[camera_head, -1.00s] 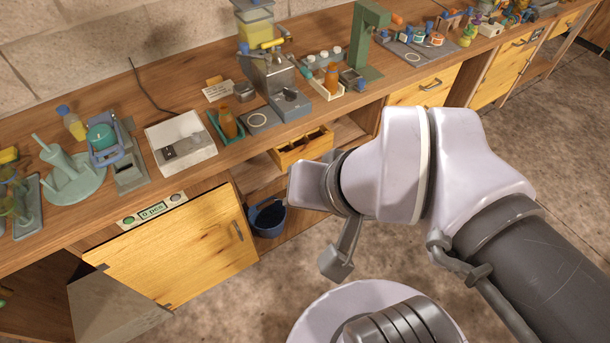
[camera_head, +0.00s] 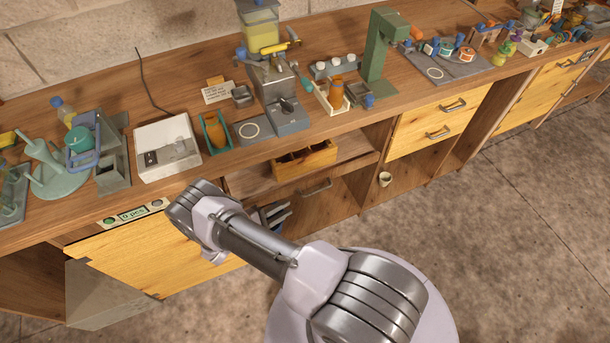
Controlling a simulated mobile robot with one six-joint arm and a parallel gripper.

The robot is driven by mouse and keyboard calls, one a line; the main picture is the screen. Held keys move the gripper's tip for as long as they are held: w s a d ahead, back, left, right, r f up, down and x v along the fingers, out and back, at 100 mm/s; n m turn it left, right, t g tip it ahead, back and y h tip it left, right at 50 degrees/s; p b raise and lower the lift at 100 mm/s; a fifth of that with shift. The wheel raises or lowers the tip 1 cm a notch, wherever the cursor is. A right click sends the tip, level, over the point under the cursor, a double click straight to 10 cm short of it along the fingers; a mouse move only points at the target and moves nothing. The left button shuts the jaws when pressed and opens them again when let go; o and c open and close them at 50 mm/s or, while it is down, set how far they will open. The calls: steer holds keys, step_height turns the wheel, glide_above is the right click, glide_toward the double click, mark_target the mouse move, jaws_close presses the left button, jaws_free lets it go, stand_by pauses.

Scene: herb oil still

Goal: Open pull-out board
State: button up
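A flat wooden board (camera_head: 352,151) shows under the worktop, in the bay right of the yellow cabinet door. An open wooden box with compartments (camera_head: 303,161) sits on it. A grey bar handle (camera_head: 316,188) shows just below the board; I cannot tell whether it belongs to the board. How far the board is out is unclear. My arm reaches left across the cabinet door, in front of the bay's left part. Light and dark finger-like parts (camera_head: 275,213), apparently my gripper, show beside the forearm below the board. Their opening is unclear, and no grip on the handle is visible.
The yellow cabinet door (camera_head: 130,255) is partly behind my arm. A counter display (camera_head: 133,214) is above it. The worktop holds a white device (camera_head: 166,148), a press (camera_head: 275,95) and a green stand (camera_head: 378,60). A small cup (camera_head: 384,179) stands in the lower bay. Floor at right is clear.

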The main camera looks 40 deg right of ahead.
steer(key=f, duration=0.2)
steer(key=n+t+b, duration=0.1)
steer(key=b, duration=0.2)
glide_toward(321, 189)
steer(key=x, duration=1)
steer(key=shift+w+f, duration=0.1)
steer(key=shift+f, duration=0.2)
steer(key=shift+c, duration=0.2)
jaws_close()
